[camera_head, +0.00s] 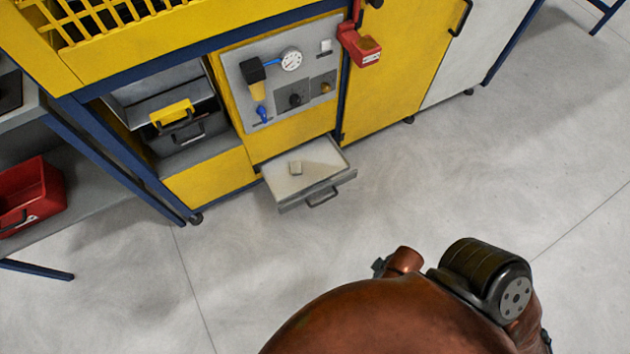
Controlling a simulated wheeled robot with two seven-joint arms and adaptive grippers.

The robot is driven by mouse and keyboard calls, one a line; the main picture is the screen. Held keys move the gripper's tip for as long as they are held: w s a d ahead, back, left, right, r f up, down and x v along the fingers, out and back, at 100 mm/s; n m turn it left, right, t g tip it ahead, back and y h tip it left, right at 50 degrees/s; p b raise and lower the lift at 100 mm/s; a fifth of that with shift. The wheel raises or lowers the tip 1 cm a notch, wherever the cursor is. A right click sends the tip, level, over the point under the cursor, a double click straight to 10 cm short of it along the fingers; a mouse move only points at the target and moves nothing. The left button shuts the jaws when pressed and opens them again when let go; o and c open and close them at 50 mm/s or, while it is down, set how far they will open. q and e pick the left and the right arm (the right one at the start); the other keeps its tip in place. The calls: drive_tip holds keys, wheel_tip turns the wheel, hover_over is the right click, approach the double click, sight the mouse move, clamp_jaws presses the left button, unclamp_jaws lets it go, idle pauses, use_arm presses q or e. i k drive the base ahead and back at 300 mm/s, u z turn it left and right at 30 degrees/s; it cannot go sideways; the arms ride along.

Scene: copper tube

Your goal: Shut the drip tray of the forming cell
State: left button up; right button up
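The drip tray (327,160) is a shallow grey drawer low in the front of the yellow forming cell (289,145). It is pulled out over the floor, and a dark bar handle (322,197) sits on its front face. Neither of my grippers shows in the head view. Only copper-brown and black parts of my own body are at the bottom, well apart from the tray.
A panel with a gauge (291,59) is above the tray. A red holder (360,46) hangs to its right. An open compartment with a yellow-handled drawer (172,113) is at left. A red bin (30,196) sits on the left shelf. Floor before the tray is clear.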

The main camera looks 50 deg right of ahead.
sight(322, 159)
drive_tip(key=k, duration=0.25)
drive_tip(key=z, duration=1.55)
drive_tip(key=k, duration=1.1)
drive_tip(key=z, duration=1.25)
drive_tip(key=i, duration=0.7)
drive_tip(key=u, duration=0.6)
drive_tip(key=i, duration=0.55)
drive_tip(key=u, duration=0.5)
